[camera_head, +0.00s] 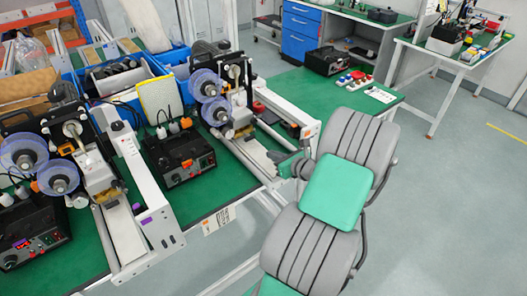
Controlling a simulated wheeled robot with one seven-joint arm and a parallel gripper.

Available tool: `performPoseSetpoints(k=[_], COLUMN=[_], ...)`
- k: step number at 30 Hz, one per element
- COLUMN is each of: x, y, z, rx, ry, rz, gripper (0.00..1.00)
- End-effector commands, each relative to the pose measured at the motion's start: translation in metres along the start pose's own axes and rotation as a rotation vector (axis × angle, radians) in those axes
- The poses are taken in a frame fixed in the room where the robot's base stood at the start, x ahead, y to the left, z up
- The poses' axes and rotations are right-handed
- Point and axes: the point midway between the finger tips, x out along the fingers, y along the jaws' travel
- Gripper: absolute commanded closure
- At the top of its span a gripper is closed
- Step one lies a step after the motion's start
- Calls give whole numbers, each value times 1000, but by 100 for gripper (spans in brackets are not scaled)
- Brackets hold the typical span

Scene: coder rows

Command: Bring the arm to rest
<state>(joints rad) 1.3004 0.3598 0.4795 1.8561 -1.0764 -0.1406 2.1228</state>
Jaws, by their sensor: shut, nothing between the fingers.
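My arm (340,188) shows at the centre right, with grey ribbed links and a bright green cover at the joint. It is folded and stands in front of the green workbench's right part. The fingers of my gripper cannot be made out. A small dark grey and green part pokes out left of the arm, and I cannot tell whether it belongs to my wrist.
The green workbench (232,190) carries coder machines with blue reels (203,86), black control boxes (181,156) and blue bins (170,58). Red and blue buttons (352,79) lie behind the arm. A white-legged table (455,60) stands at the back right. The grey floor (450,200) at right is clear.

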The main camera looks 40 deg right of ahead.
Motion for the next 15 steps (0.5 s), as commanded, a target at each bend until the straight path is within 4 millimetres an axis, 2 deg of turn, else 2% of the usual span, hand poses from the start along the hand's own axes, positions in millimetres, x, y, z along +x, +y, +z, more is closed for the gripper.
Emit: performPoseSetpoints(k=[1,4,8,9,11,14,15], x=[-9,-19,-23,-20,-11,7,10], y=[-2,-1,0,6,25,89,123], z=[-1,0,-1,2,8,22,28], rx=[2,1,2,-31,-143,-522,-738], ry=[0,0,1,11,46,142,181], rz=[-5,-2,0,15,60,216,306], gripper=[100,100,100,100,100,100,100])
